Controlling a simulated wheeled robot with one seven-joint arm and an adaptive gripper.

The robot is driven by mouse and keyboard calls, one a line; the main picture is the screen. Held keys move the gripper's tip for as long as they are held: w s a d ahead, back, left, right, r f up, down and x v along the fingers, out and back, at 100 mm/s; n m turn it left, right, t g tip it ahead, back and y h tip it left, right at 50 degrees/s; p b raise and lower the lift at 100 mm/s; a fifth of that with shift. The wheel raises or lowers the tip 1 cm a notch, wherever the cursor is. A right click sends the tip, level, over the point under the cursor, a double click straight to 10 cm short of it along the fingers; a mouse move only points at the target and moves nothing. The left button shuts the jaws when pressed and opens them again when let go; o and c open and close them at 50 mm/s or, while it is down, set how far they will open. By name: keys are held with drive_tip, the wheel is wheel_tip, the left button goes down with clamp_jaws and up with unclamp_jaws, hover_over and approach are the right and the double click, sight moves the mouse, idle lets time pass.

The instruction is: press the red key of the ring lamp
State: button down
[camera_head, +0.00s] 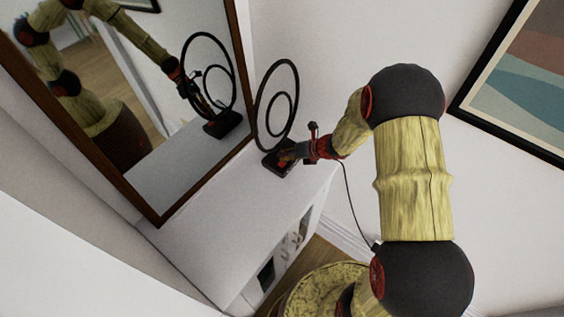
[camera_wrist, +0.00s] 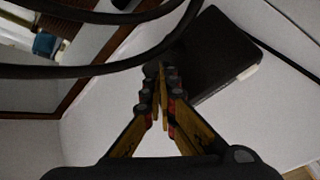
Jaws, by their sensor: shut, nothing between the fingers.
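The ring lamp (camera_head: 277,108) has two dark rings, a large one around a smaller one, standing on a black base (camera_head: 272,163) on a white cabinet top. In the wrist view the black base (camera_wrist: 222,55) lies just beyond my fingertips, and the dark rings (camera_wrist: 75,70) cross the upper left. My gripper (camera_head: 287,156) is at the base, shut and empty; its fingertips (camera_wrist: 160,75) meet beside or over the base's near-left edge. I cannot tell whether they touch it. The red key cannot be made out; my fingers may hide it. A small pale patch (camera_wrist: 248,72) shows on the base's edge.
A wood-framed mirror (camera_head: 190,165) stands left of the lamp and reflects my arm and the lamp. The white cabinet top (camera_head: 195,235) is clear in front of it. A framed picture (camera_head: 525,80) hangs on the right wall. A dark cord (camera_head: 350,200) hangs beside the cabinet.

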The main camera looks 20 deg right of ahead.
drive_tip(key=shift+r, duration=0.1)
wheel_tip(320, 180, up, 5)
drive_tip(key=p, duration=0.4)
idle(0.3)
idle(0.8)
